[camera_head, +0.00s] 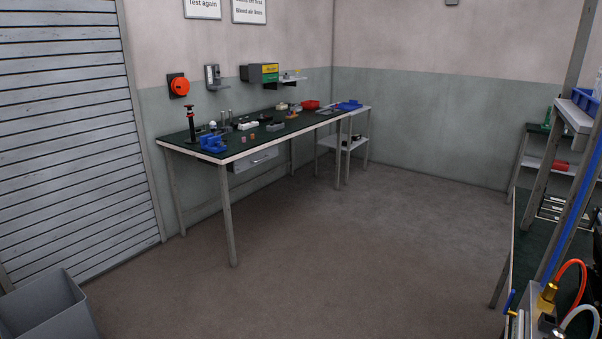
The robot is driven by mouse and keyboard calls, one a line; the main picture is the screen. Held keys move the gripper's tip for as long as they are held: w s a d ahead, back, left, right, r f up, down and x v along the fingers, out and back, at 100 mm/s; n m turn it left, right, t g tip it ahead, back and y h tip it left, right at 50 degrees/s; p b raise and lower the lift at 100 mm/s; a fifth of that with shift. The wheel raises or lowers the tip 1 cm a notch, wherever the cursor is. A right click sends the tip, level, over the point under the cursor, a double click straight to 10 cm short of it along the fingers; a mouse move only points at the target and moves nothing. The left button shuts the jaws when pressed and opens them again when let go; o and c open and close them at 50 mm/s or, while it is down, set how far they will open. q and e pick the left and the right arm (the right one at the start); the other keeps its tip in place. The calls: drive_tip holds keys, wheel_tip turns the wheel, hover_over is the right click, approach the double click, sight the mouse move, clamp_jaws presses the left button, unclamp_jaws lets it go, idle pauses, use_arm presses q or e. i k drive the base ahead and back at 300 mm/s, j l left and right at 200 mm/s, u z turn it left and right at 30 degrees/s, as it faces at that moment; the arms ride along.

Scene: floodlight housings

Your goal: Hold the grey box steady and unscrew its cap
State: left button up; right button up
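A small dark grey block-like thing (275,127) lies on the green-topped workbench (232,155) across the room. It may be the grey box, but it is too small and far off to be sure. I cannot make out a cap on it. Neither of my grippers shows in the head view.
A large grey open bin (45,308) stands at the lower left. Equipment with hoses (570,280) fills the right edge. The floor (350,250) between is clear.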

sight(269, 128)
drive_tip(key=i, duration=2.1)
drive_tip(key=i+l, duration=0.1)
drive_tip(key=i, duration=2)
drive_tip(key=j+u, duration=0.05)
drive_tip(key=j, duration=0.05)
